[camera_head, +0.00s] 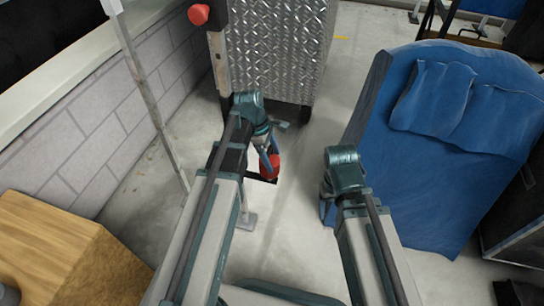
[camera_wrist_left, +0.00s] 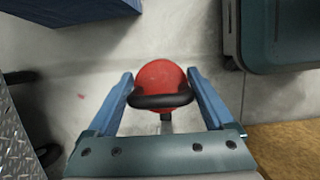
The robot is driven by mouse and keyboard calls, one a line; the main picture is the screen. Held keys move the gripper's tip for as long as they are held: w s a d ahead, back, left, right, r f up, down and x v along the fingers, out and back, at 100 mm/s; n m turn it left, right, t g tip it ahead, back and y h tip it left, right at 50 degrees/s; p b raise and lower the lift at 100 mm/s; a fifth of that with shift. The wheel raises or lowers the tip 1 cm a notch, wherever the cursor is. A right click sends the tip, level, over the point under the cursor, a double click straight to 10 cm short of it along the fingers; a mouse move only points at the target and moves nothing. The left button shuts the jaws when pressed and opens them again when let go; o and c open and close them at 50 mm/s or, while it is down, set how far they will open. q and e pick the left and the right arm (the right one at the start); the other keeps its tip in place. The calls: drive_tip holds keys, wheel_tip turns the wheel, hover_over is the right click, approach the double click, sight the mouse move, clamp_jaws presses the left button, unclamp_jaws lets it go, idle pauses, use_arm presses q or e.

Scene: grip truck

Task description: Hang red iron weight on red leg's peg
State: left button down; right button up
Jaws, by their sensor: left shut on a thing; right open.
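The red iron weight (camera_head: 272,168) is round with a black handle and hangs below my left gripper (camera_head: 267,155). In the left wrist view the weight (camera_wrist_left: 161,78) lies between the two blue fingers, which are shut on its black handle (camera_wrist_left: 162,100). Its clearance above the floor is hard to tell. A post (camera_head: 217,62) with a red round end (camera_head: 198,14) stands at the upper left in the head view, beside the metal panel. It seems to be the red leg's peg; nothing hangs there. My right gripper (camera_head: 327,205) is open and empty, partly hidden by its wrist.
A diamond-plate metal panel (camera_head: 280,45) stands behind the post. A thin grey pole (camera_head: 147,90) and a block wall are at the left. A blue padded seat (camera_head: 430,150) fills the right. A wooden box (camera_head: 50,250) is at lower left. Grey floor lies between.

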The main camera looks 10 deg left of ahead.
sight(270, 159)
use_arm(q)
drive_tip(key=shift+f+b, duration=1.75)
drive_tip(key=shift+f, duration=0.1)
use_arm(e)
drive_tip(key=shift+f, duration=1.9)
use_arm(q)
drive_tip(key=shift+f+b, duration=0.3)
drive_tip(key=shift+f, duration=0.05)
use_arm(e)
drive_tip(key=shift+f, duration=0.3)
use_arm(q)
unclamp_jaws()
